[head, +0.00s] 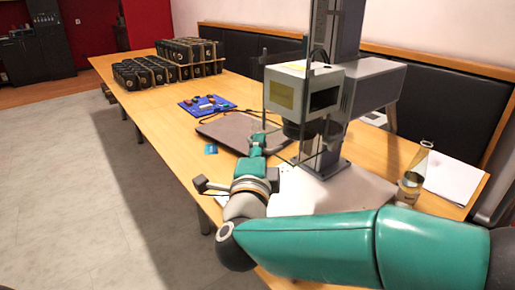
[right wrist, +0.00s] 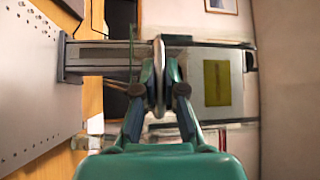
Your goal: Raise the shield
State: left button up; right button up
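The shield (head: 302,92) is a clear pane with thin edges in front of the marker's laser head (head: 291,89). The marker stands on the table, with a dark column (head: 335,45) and a grey body. My right gripper (head: 257,139) is at the shield's lower left part in the head view. In the right wrist view its fingertips (right wrist: 160,88) are close together on a thin, pale, edge-on piece that appears to be part of the shield. The laser head's yellow label (right wrist: 217,83) shows to the right there. My left gripper is in neither view.
A grey-brown plate (head: 226,128) and a blue board with small parts (head: 207,105) lie on the wooden table (head: 150,107). Racks of black units (head: 140,73) stand at the far end. A flask (head: 411,186) and papers (head: 453,179) are at the right.

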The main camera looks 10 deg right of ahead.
jog(key=o, duration=0.4)
jog(key=shift+o, duration=0.2)
jog(key=shift+s, duration=0.15)
jog(key=v, duration=1.1)
jog(key=shift+s+a, duration=0.2)
jog(key=shift+s, duration=0.15)
jog(key=shift+f, duration=0.2)
